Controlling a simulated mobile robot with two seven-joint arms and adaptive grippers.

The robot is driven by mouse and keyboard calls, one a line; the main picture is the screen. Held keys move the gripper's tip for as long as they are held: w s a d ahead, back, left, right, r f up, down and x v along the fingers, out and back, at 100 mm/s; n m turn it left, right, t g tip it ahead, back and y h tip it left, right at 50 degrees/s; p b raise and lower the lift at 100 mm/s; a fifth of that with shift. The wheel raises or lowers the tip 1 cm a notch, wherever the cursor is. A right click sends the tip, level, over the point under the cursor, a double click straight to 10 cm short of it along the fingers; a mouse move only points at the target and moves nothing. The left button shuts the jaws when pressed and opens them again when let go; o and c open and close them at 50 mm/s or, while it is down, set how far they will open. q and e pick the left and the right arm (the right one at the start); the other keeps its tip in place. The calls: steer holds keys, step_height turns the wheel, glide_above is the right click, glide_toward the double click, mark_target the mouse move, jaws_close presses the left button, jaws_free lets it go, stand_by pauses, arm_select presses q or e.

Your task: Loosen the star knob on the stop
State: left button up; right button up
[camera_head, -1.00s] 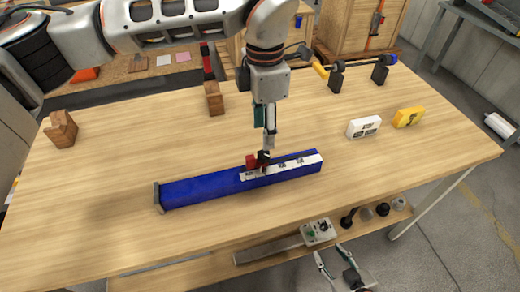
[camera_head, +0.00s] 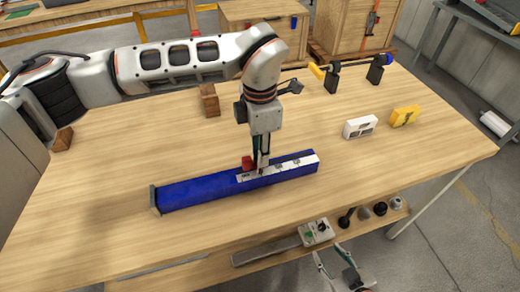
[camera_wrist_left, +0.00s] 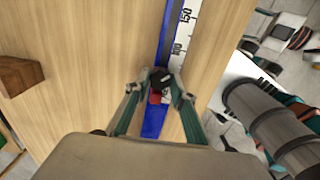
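A long blue rail (camera_head: 200,190) with a white scale lies across the table. The red stop (camera_head: 247,163) sits on it, and also shows in the left wrist view (camera_wrist_left: 155,97). The black star knob (camera_wrist_left: 160,77) is on the stop; in the head view my fingers mostly cover it. My left gripper (camera_head: 260,168) points down over the stop. In the left wrist view its fingertips lie on both sides of the knob and seem to touch it; exact contact is hard to see. My right gripper (camera_head: 333,256) is low, beyond the table's front edge, fingers apart and empty.
A white block (camera_head: 360,127) and a yellow block (camera_head: 405,116) stand at the right. A bar on black stands (camera_head: 332,80) is at the back. Wooden blocks (camera_head: 210,101) are behind the rail. A lower shelf holds a grey tool (camera_head: 316,232) and black knobs (camera_head: 380,209).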

arm_select(q)
steer(key=c, duration=0.4)
steer(key=shift+r+n+p, duration=0.15)
steer(key=shift+n+p, duration=0.2)
steer(key=shift+n, duration=1.95)
steer(key=o, duration=1.1)
steer(key=shift+o, duration=0.2)
step_height(320, 180, up, 12)
